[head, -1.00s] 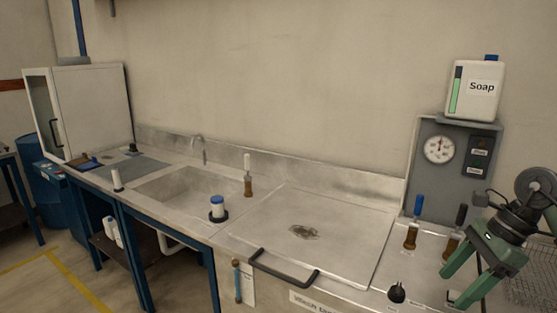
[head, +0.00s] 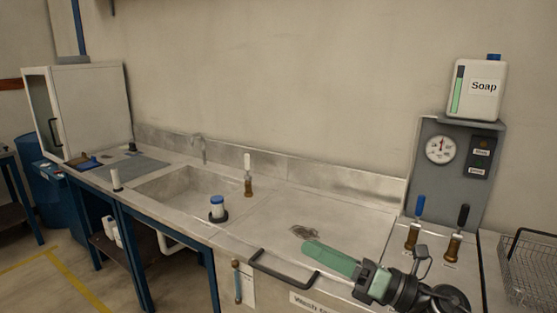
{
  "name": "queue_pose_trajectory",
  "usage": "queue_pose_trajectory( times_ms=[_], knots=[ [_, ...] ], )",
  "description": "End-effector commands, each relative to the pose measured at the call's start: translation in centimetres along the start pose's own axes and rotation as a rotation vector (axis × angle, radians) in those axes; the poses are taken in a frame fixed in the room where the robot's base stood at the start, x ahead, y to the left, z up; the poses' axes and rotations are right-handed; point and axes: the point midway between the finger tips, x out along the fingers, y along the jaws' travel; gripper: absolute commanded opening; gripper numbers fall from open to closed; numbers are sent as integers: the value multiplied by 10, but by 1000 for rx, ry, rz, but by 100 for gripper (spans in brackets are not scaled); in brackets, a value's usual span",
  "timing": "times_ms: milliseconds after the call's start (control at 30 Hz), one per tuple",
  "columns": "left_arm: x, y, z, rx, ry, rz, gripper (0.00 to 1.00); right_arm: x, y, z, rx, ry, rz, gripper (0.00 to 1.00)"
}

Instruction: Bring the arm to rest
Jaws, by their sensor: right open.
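My right arm (head: 410,290) comes in from the lower right corner. Its green-fingered gripper (head: 335,262) points left over the front right part of the steel wash top (head: 350,225). The gripper is open, with nothing seen between its fingers; one finger shows at full length and the other is mostly hidden from this angle. My left gripper is not in view.
A black bar handle (head: 283,272) runs along the bench front, close left of the gripper. Two valve handles, blue (head: 419,207) and black (head: 462,217), stand behind my arm. A gauge box (head: 455,165) carries a soap container (head: 478,88). A wire basket (head: 530,268) sits right.

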Motion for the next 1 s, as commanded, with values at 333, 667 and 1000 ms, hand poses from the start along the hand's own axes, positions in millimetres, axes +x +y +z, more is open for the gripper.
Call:
queue_pose_trajectory(
  times_ms=[333, 667, 1000],
  knots=[
    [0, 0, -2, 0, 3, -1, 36, -85, -72, -11, 966, -797, -308, 63],
    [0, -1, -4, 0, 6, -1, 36, -229, -100, -187, 1765, -1402, -851, 63],
    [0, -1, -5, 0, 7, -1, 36, -295, -35, -305, 2089, -1681, -1282, 63]
  ],
)
